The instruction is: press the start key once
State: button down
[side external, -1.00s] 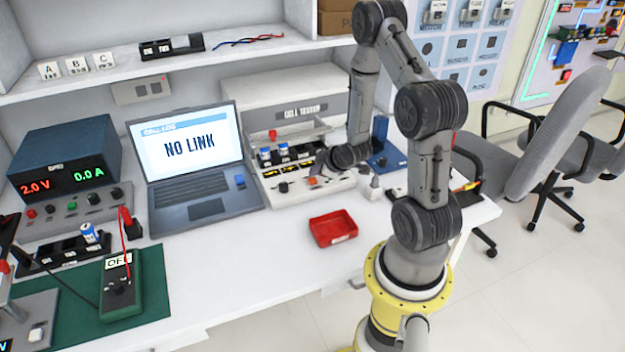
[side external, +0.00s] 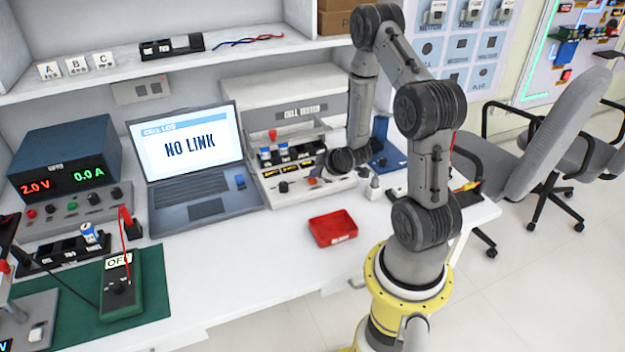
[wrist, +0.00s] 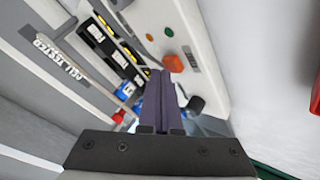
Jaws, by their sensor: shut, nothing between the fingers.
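The cell tester (side external: 300,185) stands behind the red tray, right of the laptop. In the wrist view its front panel (wrist: 198,30) carries a larger orange key (wrist: 173,63), a green key (wrist: 169,31) and a small orange one (wrist: 149,37). I cannot read which is the start key. My gripper (wrist: 160,73) is shut and empty, its dark fingertips over the panel close beside the larger orange key. Contact cannot be told. In the side view my gripper (side external: 321,174) is low over the tester's front, and my wrist partly hides the panel.
A black knob (wrist: 195,104) sits beside my fingers. Blue cells (wrist: 125,90) and a red knob (wrist: 118,117) are on the tester's other side. The red tray (side external: 333,229) lies in front on clear white bench. The laptop (side external: 195,160) reads NO LINK.

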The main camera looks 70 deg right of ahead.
aim_at(315, 181)
jog(key=shift+f, duration=0.45)
dwell(0.3)
jog(key=shift+r, duration=0.9)
jog(key=shift+r, duration=0.1)
jog(key=shift+r, duration=2.45)
